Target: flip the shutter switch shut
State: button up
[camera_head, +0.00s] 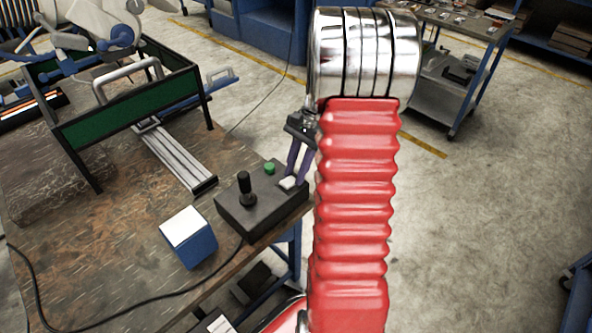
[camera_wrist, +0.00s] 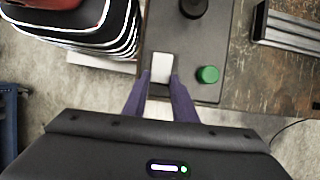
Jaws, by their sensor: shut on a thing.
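The shutter switch (camera_head: 287,183) is a small white rocker or lever on a black control box (camera_head: 262,208) at the table's right edge. In the wrist view the switch (camera_wrist: 162,66) stands out between and just beyond my fingertips. My gripper (camera_head: 294,174) reaches down over the box's right side with two purple fingers. In the wrist view my gripper (camera_wrist: 160,78) is shut on the switch, one finger at each side. The switch's lower end is partly hidden, and I cannot tell its tilt clearly.
A green button (camera_wrist: 207,74) and a black joystick (camera_head: 246,188) stand on the same box close to my fingers. A blue-and-white block (camera_head: 188,238) sits left of the box. A metal rail (camera_head: 175,157) and a green-panelled frame (camera_head: 130,110) lie farther left.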

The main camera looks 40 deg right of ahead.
aim_at(292, 179)
jog(key=c, duration=0.4)
jog(key=shift+a+r+h, duration=0.2)
jog(key=shift+a+h, duration=0.2)
jog(key=shift+h, duration=0.75)
jog(key=shift+a+r+h, duration=0.2)
jog(key=shift+a+h, duration=0.15)
jog(key=shift+h, duration=0.8)
jog(key=shift+c, duration=0.3)
jog(key=o, duration=1.1)
jog(key=shift+c, duration=0.2)
jog(key=shift+r, duration=0.15)
notch_tip(292, 179, up, 14)
jog(key=shift+f, duration=0.25)
